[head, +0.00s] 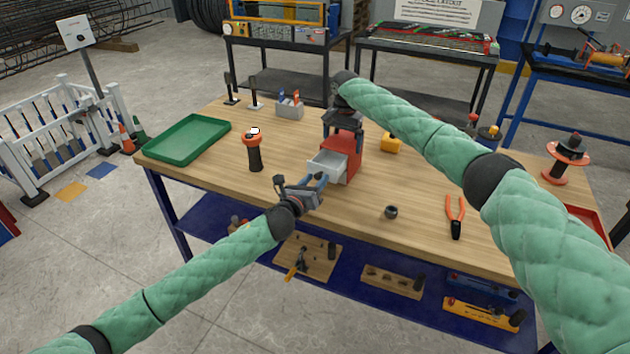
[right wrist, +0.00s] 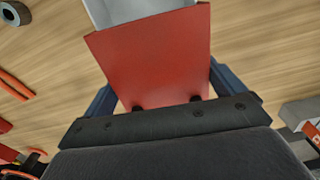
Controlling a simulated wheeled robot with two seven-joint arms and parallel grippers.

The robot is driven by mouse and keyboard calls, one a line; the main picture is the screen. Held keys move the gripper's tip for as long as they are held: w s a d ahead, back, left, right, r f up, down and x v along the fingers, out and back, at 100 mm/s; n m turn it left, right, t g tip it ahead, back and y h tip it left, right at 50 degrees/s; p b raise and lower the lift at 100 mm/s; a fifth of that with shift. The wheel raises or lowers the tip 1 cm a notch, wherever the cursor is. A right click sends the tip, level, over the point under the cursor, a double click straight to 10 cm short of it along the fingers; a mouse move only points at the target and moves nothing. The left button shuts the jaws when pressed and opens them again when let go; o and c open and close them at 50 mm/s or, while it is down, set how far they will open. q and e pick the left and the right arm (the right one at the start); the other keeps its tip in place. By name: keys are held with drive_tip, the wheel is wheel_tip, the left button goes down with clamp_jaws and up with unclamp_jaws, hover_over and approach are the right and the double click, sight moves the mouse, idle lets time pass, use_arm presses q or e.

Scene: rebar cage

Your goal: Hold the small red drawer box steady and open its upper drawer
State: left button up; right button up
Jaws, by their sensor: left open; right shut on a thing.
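The small red drawer box (head: 354,158) stands on the wooden workbench, and its red top (right wrist: 155,55) fills the middle of the right wrist view. A pale grey drawer (head: 326,165) sticks out of its front, toward the lower left; it looks like the upper one, and the part below it is hidden. My right gripper (head: 343,125) reaches down from above, its blue fingers on either side of the box, shut on it. My left gripper (head: 314,184) is open just in front of the drawer. I cannot tell whether it touches the drawer.
A green tray (head: 188,139), an orange-and-black torch-like tool (head: 254,152) and a grey holder (head: 289,108) stand to the left and behind. A yellow block (head: 391,142), a dark ring (head: 391,212) and orange-handled pliers (head: 455,216) lie to the right. The bench (head: 290,155) between is clear.

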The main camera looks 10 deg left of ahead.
use_arm(q)
drive_tip(key=v, duration=1.1)
drive_tip(key=shift+s+a, duration=0.15)
drive_tip(key=shift+s, duration=0.05)
use_arm(e)
drive_tip(key=o, duration=1.2)
drive_tip(key=shift+r, duration=0.1)
